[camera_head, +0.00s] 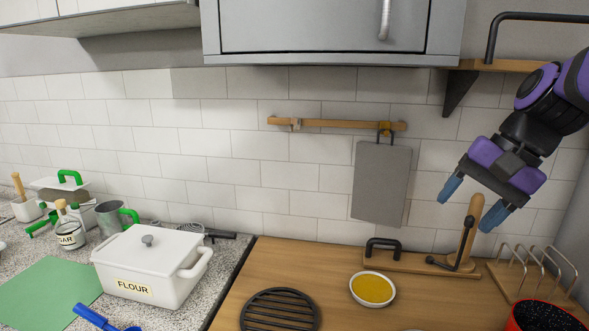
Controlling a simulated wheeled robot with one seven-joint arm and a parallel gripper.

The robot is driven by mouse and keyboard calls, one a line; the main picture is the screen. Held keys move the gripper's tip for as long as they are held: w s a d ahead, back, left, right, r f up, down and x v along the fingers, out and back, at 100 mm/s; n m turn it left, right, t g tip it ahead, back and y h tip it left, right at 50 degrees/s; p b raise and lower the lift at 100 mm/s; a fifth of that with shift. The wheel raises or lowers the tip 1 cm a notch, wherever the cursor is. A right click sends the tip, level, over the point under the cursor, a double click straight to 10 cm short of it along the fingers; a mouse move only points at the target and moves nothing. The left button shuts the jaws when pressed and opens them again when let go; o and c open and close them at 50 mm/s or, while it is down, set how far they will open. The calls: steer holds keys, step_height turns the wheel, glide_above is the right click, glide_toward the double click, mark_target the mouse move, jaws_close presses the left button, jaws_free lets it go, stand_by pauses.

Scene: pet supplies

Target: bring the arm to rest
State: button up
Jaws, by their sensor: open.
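My gripper (466,204) hangs at the right of the head view, at the end of my purple and black arm. Its two blue fingertips are spread apart with nothing between them. It is in front of the tiled wall, over the wooden counter (330,295). A wooden upright post (474,215) with a black bent handle shows between and below the fingertips. I cannot tell how near they are to it.
A white FLOUR box (150,264) stands on the left speckled counter. A bowl of yellow contents (372,289), a black round trivet (279,311), a wire rack (540,268) and a red-rimmed pot (545,317) are on the wood. A grey board (381,184) hangs on the wall.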

steer(key=s+d+n+t+h, duration=0.2)
steer(key=s+n, duration=0.1)
steer(key=s, duration=0.2)
steer(key=s+d+r+n+t+h, duration=0.1)
steer(key=s+d+n+h, duration=0.1)
steer(key=s, duration=0.3)
steer(key=shift+s+n+t+h, duration=0.3)
steer(key=shift+n+t+h, duration=0.1)
steer(key=shift+n, duration=0.4)
